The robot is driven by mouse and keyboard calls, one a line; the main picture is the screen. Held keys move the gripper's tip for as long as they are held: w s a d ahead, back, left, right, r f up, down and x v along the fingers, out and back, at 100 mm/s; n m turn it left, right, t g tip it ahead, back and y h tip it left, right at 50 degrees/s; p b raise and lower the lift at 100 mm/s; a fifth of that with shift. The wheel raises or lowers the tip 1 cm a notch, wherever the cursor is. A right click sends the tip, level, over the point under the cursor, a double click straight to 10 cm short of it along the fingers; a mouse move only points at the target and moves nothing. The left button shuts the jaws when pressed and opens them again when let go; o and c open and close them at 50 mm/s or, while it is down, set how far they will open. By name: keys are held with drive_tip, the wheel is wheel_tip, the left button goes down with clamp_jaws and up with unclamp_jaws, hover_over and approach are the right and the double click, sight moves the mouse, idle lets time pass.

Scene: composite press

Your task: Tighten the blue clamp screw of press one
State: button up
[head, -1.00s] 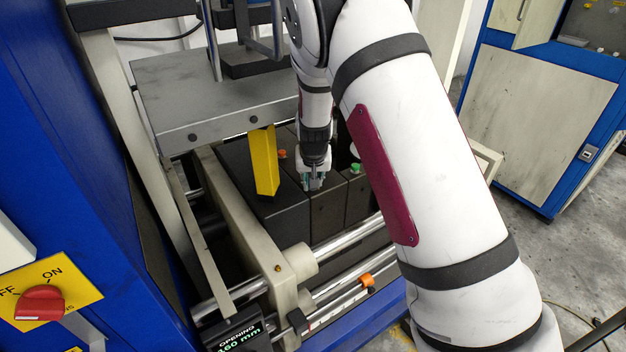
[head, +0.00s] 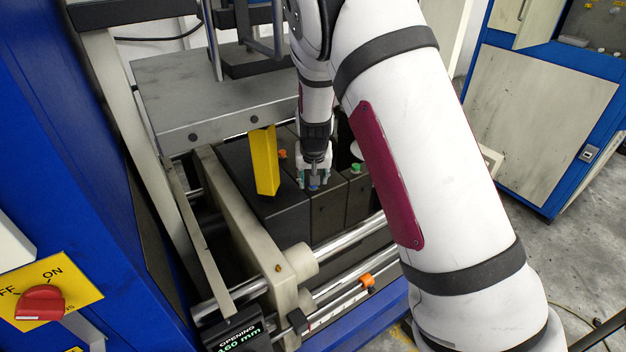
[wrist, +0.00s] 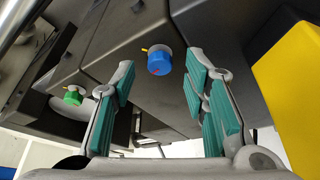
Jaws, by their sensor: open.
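The blue clamp screw (wrist: 159,62) is a round knob with a small red mark and a yellow pointer beside it. It stands on a dark block of the press (head: 327,208). In the wrist view it lies between and beyond the fingers of my gripper (wrist: 165,95), which are open with teal pads and do not touch it. In the head view my gripper (head: 314,183) is just above the blue screw (head: 314,187), which is partly hidden by the fingers.
A green screw (head: 355,168) is to the right and an orange screw (head: 283,153) to the left. A yellow bar (head: 265,165) hangs close to the left of my gripper. A grey plate (head: 200,95) is above left. Steel rods (head: 350,238) run in front.

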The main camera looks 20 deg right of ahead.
drive_tip(key=v, duration=0.6)
drive_tip(key=shift+s, duration=0.1)
drive_tip(key=shift+s+d+r+n+y+p, duration=0.8)
drive_tip(key=shift+s+d+r+n+y, duration=0.4)
drive_tip(key=shift+r+n, duration=1.7)
drive_tip(key=x, duration=0.7)
drive_tip(key=p+x, duration=0.1)
drive_tip(key=x, duration=0.6)
drive_tip(key=shift+d, duration=0.25)
drive_tip(key=shift+r, duration=0.1)
clamp_jaws()
